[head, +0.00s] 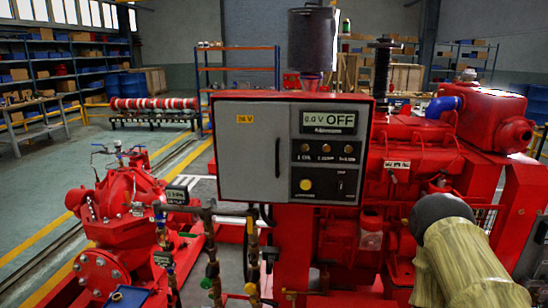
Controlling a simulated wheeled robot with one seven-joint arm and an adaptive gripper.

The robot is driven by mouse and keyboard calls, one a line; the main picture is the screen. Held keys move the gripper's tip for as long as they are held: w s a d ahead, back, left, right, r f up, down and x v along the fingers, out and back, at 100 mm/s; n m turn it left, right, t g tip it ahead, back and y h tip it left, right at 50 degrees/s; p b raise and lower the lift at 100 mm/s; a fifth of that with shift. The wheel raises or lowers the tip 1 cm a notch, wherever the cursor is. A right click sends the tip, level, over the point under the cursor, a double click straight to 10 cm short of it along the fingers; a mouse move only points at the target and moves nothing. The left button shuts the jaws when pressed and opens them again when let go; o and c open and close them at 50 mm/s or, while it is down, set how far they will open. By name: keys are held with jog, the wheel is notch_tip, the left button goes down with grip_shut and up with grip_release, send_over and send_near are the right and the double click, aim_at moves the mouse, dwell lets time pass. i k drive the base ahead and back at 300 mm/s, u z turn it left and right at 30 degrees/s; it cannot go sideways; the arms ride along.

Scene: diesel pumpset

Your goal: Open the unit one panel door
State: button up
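The panel (372,100) is a red-framed box in the middle of the head view, mounted on the red pumpset. Its light grey door (246,160) fills the left part of the front and looks shut. A thin dark vertical handle (277,156) is near the door's right edge, and a yellow "24 V" label is near its top. Right of the door is a grey control face (325,178) with a display reading "0.0 V OFF", several knobs and a yellow button. No gripper fingers show in this view, and nothing is seen touching the handle.
A red pump (120,200) stands at lower left, with pipes and valves (210,245) below the door. The red engine (420,150) is behind the panel at right. A black-ended, tan ribbed part (462,260) fills the lower right. Shelves (75,65) line the back.

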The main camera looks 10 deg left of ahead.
aim_at(252, 138)
jog(key=k, duration=0.45)
jog(key=u, duration=0.85)
jog(key=i, duration=0.7)
jog(key=z, duration=0.3)
